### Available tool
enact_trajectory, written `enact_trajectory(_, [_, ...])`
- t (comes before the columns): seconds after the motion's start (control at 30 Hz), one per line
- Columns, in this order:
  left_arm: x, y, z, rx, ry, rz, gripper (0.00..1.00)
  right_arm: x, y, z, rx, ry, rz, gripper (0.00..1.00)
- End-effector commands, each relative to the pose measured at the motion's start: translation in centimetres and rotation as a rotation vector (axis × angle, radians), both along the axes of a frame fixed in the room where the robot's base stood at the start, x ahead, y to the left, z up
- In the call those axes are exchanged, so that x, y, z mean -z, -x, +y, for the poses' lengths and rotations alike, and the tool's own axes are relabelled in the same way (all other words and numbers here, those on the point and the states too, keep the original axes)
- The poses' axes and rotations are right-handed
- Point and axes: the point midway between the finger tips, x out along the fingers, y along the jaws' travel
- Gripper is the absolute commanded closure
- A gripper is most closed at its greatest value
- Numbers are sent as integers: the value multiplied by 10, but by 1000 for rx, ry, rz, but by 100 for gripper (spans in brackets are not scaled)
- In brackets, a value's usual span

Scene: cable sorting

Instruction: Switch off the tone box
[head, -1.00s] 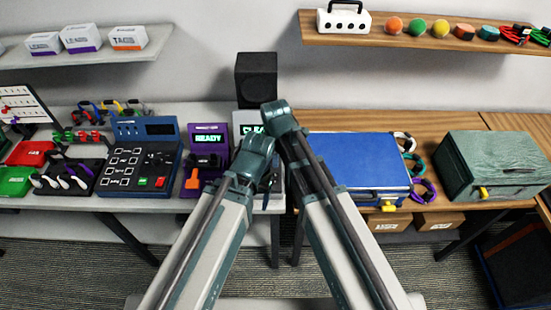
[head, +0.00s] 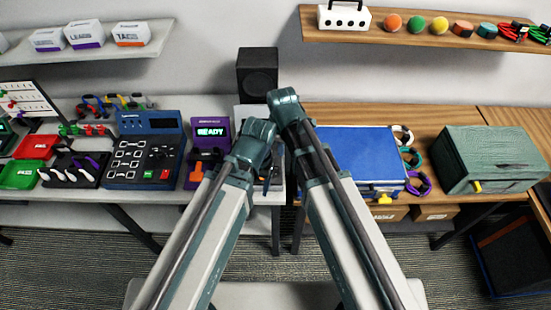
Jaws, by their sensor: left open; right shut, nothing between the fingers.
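A pale box (head: 246,113) stands in front of the black speaker, largely hidden behind my arms; its screen is covered now. It may be the tone box, but I see no such label. A purple box (head: 221,130) to its left has a lit screen reading READY and an orange lever (head: 197,172) at its front. My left gripper (head: 266,186) is mostly hidden behind my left arm, low before the pale box, and is open. My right gripper (head: 276,160) is mostly hidden behind my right arm, just above, shut and empty. Contact with the box cannot be seen.
A blue control panel (head: 147,125) stands left of the purple box. The black speaker (head: 257,74) is behind. A blue case (head: 362,157) lies close on the right, with cable rings and a green toolbox (head: 487,150) beyond. Shelves hang above.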

Motion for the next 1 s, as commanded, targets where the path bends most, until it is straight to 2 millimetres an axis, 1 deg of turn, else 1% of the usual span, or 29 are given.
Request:
enact_trajectory(0.17, [1,0,0,0,0,0,29,2,14,-34,265,-26,9,100])
enact_trajectory(0.3, [5,0,0,1,0,0,29,6,32,-64,560,-52,22,100])
enact_trajectory(0.43, [12,0,0,1,0,0,29,13,49,-83,807,-67,32,100])
enact_trajectory(0.53, [19,0,0,2,0,0,29,19,61,-90,937,-69,39,100])
enact_trajectory(0.67, [27,0,0,3,-1,0,29,29,74,-93,1062,-66,46,100])
enact_trajectory(0.8, [39,0,0,4,-1,0,29,41,90,-90,1160,-53,55,100])
enact_trajectory(0.97, [55,0,0,6,-1,0,29,56,107,-82,1231,-29,60,100])
enact_trajectory(1.0, [51,0,0,6,-1,0,29,52,107,-82,1238,-26,60,100])
